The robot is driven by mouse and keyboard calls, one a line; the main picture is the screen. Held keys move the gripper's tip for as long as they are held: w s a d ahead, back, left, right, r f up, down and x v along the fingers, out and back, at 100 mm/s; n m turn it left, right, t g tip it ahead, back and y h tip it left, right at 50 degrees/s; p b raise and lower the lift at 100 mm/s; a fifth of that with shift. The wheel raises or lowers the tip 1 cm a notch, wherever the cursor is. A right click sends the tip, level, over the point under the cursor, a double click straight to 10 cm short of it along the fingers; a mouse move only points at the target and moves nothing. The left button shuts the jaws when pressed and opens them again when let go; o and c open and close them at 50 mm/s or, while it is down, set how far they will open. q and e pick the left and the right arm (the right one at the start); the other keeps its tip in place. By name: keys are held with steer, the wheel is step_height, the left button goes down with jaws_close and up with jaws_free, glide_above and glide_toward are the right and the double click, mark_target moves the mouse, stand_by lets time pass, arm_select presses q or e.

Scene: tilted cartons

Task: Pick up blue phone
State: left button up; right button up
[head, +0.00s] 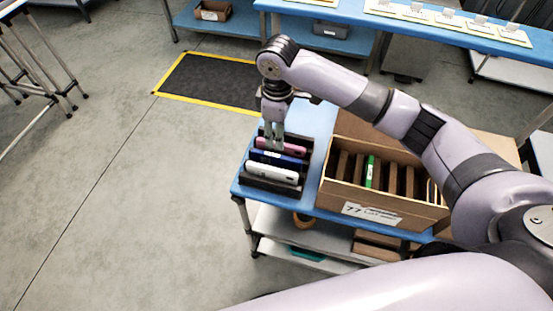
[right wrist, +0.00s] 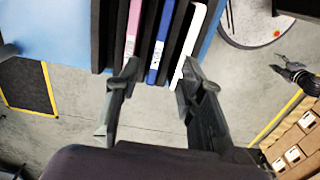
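The blue phone (head: 280,160) stands on edge in a black rack (head: 258,183) at the left end of the blue table, between a pink phone (head: 282,145) and a white phone (head: 271,173). My right gripper (head: 273,143) points down at the rack. In the right wrist view, my right gripper (right wrist: 158,76) is open and empty, its fingertips apart near the ends of the blue phone (right wrist: 161,42) and the white phone (right wrist: 189,45). The pink phone (right wrist: 132,32) is to the left. A small dark jointed shape (right wrist: 298,76) looks like my left gripper; its fingers are unclear.
A cardboard box (head: 330,193) with dividers and a green item (head: 369,172) stands right of the rack. A lower shelf (head: 290,228) holds several items. A black mat with yellow edges (head: 205,82) lies on the floor behind. Floor left of the table is clear.

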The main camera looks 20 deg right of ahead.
mark_target(276, 155)
steer(key=f, duration=0.3)
steer(key=shift+w+f, duration=0.15)
steer(key=shift+w, duration=0.25)
steer(key=shift+f+p, duration=0.3)
steer(key=shift+f, duration=0.2)
steer(key=shift+s+f, duration=0.15)
steer(key=shift+f, duration=0.1)
step_height(276, 155, down, 4)
steer(key=shift+s+a+r+p, duration=0.1)
steer(key=shift+r+p, duration=0.05)
steer(key=shift+p, duration=0.65)
steer(key=shift+f, duration=0.45)
arm_select(q)
steer(key=w+r, duration=0.2)
steer(key=w, duration=0.1)
steer(key=shift+d+r, duration=0.15)
steer(key=shift+r, duration=0.1)
steer(key=shift+w+t, duration=0.1)
steer(key=shift+t, duration=0.2)
arm_select(e)
steer(key=c, duration=0.4)
arm_select(q)
steer(key=shift+w, duration=0.6)
arm_select(e)
jaws_close()
